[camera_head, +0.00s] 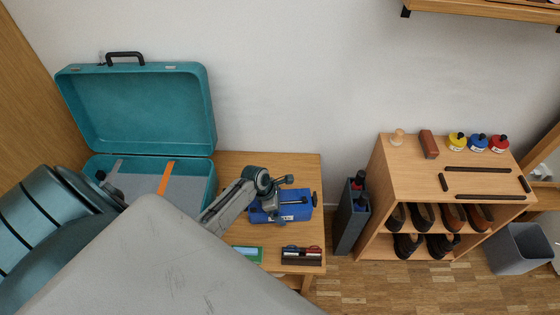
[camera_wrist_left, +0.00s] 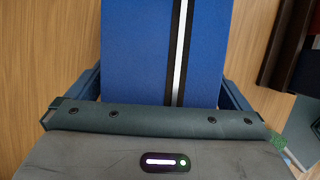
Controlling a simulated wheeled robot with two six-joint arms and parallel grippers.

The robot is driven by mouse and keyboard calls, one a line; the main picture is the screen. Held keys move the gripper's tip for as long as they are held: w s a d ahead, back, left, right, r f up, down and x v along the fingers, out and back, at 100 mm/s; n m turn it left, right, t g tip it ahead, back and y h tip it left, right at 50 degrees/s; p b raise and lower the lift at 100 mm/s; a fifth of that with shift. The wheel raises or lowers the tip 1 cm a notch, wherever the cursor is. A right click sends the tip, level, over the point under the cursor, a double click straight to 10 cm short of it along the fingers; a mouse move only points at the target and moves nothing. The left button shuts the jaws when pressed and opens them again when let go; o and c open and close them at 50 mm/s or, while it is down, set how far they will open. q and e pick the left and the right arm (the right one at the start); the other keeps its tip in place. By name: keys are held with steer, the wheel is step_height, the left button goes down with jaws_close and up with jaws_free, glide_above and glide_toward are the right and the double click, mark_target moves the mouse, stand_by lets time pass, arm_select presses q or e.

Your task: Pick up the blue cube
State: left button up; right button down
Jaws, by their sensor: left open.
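The blue cube (camera_head: 296,211) sits on the wooden table, to the right of the open teal case. It has a dark band with a white stripe, which shows in the left wrist view (camera_wrist_left: 140,55). My left gripper (camera_head: 285,198) is at the cube from above and behind, open. In the left wrist view the cube lies between the two fingers, which show at its left and right sides. The fingertips are partly hidden, and I cannot tell whether they touch it. My right gripper is not in view.
The open teal case (camera_head: 140,112) stands to the left with its lid up. A green box (camera_head: 247,254) and a dark tray with small items (camera_head: 301,257) lie near the table's front edge. A shoe shelf (camera_head: 400,165) stands to the right, past a dark bin (camera_head: 348,222).

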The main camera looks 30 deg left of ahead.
arm_select(q)
steer(key=shift+f, duration=0.1)
steer(key=c, duration=1.1)
steer(key=shift+o, duration=0.2)
steer(key=shift+w+r, duration=0.1)
steer(key=shift+r, duration=0.1)
